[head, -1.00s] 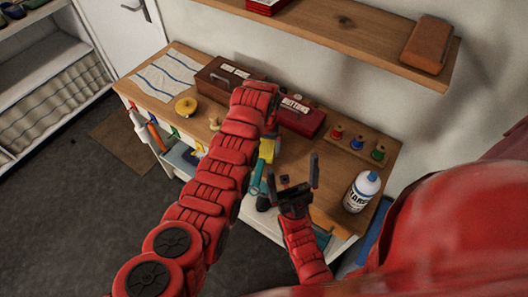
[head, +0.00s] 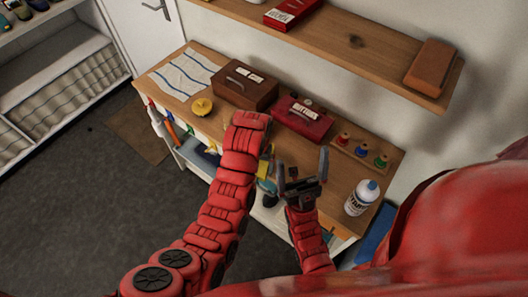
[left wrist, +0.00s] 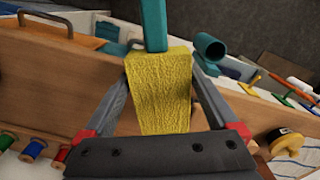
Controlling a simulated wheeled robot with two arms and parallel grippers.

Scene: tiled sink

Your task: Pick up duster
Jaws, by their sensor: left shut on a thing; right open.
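The duster, with a yellow fuzzy head (left wrist: 160,90) and a teal handle (left wrist: 154,25), is in the left wrist view. My left gripper (left wrist: 160,66) is shut on the yellow head, one finger along each side. In the head view my left arm hides most of this grip; a little yellow of the duster (head: 264,168) shows beside the wrist.
The wooden bench (head: 338,190) carries a brown box (head: 240,92), a red box (head: 303,122), thread spools (head: 362,151), a white bottle (head: 362,198) and a yellow round item (head: 202,106). A shelf (head: 350,45) overhangs the back. Tools hang along the front.

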